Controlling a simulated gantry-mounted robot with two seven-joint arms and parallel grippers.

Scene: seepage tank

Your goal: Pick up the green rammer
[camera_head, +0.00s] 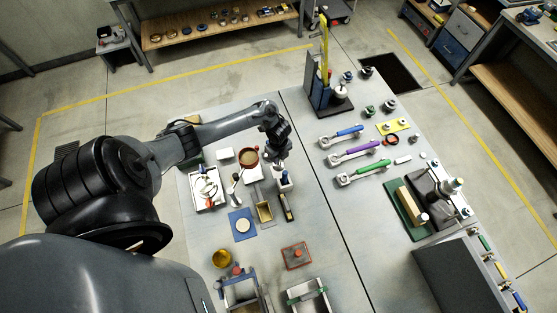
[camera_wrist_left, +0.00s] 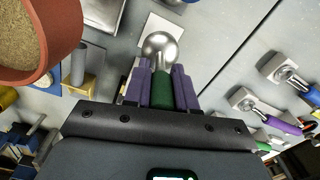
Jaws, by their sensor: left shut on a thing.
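My left gripper (camera_head: 277,152) is over the middle of the table in the head view. In the left wrist view its two purple fingers (camera_wrist_left: 160,88) are shut on the green handle of the rammer (camera_wrist_left: 162,92). The rammer's round silver end (camera_wrist_left: 160,45) shows beyond the fingertips, over a pale square patch. The rest of the handle is hidden by the gripper. I cannot tell whether the rammer touches the table. In the head view my gripper hides the rammer. My right gripper is not in view.
A red-brown bowl of sand (camera_head: 248,155) stands close left of my left gripper. A white tray (camera_head: 207,188) lies further left. Wrench-like tools with blue, purple and green handles (camera_head: 372,171) lie to the right, across a dark table seam.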

